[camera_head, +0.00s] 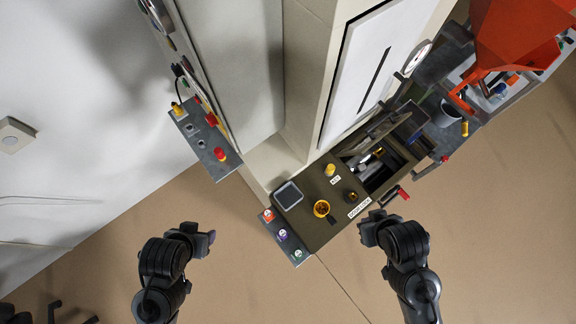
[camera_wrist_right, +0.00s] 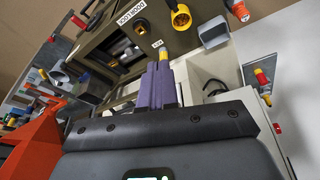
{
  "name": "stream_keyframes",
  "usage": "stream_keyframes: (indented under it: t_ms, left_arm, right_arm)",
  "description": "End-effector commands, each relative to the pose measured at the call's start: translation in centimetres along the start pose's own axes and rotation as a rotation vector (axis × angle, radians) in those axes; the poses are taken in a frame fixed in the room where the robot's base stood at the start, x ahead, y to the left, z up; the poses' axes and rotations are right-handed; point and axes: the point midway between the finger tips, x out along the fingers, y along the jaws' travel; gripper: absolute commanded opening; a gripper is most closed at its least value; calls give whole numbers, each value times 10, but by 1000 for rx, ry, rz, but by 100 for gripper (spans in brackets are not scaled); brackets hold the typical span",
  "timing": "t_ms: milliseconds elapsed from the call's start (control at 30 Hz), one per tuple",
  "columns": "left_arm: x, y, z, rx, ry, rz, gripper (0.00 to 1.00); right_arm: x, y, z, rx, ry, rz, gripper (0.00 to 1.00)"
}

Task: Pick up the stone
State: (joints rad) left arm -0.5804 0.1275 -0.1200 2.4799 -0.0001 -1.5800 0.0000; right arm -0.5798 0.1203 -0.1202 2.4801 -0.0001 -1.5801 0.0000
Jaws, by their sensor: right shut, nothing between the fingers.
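I cannot pick out a stone in either view. My right gripper (camera_head: 368,230) is just off the front right edge of the dark control bench (camera_head: 316,232) in the head view. In the right wrist view its purple fingers (camera_wrist_right: 160,85) are shut together with nothing between them. Beyond their tips, a yellow knob (camera_wrist_right: 163,57) by a "KEY" label lines up in the picture. My left gripper (camera_head: 208,239) is left of the bench, over open floor, and holds nothing that I can see; its jaw gap is not clear.
A side panel with red and yellow buttons (camera_head: 206,142) is at the upper left. A red hopper (camera_head: 515,40) is at the upper right. The brown floor in front is clear.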

Motion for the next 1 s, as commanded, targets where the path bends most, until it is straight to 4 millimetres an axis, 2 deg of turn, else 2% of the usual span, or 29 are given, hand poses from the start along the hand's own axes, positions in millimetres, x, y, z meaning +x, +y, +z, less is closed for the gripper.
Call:
stream_keyframes:
  t_ms: [33,67,433,800,933,1000]
  left_arm:
    - [0,0,0,-1,0,1,54]
    - [0,0,0,-2,0,1,54]
    - [0,3,-1,-13,2,10,54]
    - [0,2,-1,-9,1,7,54]
    - [0,1,0,-4,1,4,54]
    - [0,1,1,-4,-2,4,54]
  right_arm:
    - [0,0,0,0,0,0,6]
    - [0,0,0,0,0,0,11]
    - [0,0,0,1,0,0,67]
    - [0,0,-2,30,8,-1,68]
    - [1,-4,-18,86,94,-8,68]
    - [9,-11,-27,94,147,-25,68]
